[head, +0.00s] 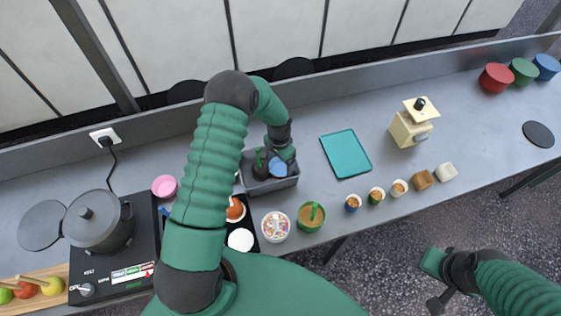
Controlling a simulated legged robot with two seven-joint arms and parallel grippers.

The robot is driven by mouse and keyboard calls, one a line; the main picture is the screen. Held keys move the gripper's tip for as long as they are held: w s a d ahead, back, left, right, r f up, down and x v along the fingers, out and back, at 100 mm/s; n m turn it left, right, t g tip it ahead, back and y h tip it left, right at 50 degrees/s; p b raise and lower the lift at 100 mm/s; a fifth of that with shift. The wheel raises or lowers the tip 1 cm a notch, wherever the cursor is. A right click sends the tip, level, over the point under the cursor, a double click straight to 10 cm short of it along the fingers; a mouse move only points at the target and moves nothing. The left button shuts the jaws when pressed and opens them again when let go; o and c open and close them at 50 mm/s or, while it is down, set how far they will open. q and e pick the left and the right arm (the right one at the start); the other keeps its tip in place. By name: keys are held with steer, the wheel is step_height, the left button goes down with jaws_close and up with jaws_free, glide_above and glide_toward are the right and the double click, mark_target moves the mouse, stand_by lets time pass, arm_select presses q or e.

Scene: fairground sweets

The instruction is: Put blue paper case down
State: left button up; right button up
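My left arm arches over the counter, and my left gripper (282,156) points down over a grey bin (288,184). A round blue thing (279,168), which looks like a paper case, shows right under the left gripper's green finger. I cannot tell whether the gripper grips it or is just above it. A small blue paper case (352,205) with brown filling stands upright on the counter, left of a green one (376,196) and a white one (399,188). My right gripper (434,282) is over the floor at the lower right, its fingers apart and empty.
A teal tray (346,154) lies bare right of the bin. A bowl of sprinkles (275,226) and a green pot (311,217) stand at the front edge. A cream machine (411,128) stands behind the cases. A pan (97,221) is on the hob at left.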

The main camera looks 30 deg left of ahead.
mark_target(281, 171)
arm_select(q)
steer(key=shift+o, duration=0.7)
steer(key=shift+d+r, duration=0.2)
steer(key=shift+d, duration=0.05)
step_height(281, 171, up, 12)
steer(key=b, duration=0.3)
steer(key=s+d+r+n+t, duration=0.1)
steer(key=s+d+r+n, duration=0.15)
steer(key=s+d, duration=0.5)
steer(key=s+d+r+n+t, duration=0.15)
steer(key=s+d+r, duration=0.3)
steer(key=s, duration=0.55)
step_height(281, 171, down, 6)
steer(key=w+m+b, duration=0.1)
steer(key=b, duration=0.4)
steer(key=shift+a, duration=0.2)
arm_select(e)
steer(key=s+x, duration=0.1)
steer(key=x, duration=0.7)
steer(key=shift+s+d+f, duration=0.2)
steer(key=shift+s+d, duration=0.2)
steer(key=shift+s, duration=0.05)
arm_select(q)
steer(key=shift+a, duration=0.25)
arm_select(e)
steer(key=shift+a, duration=0.25)
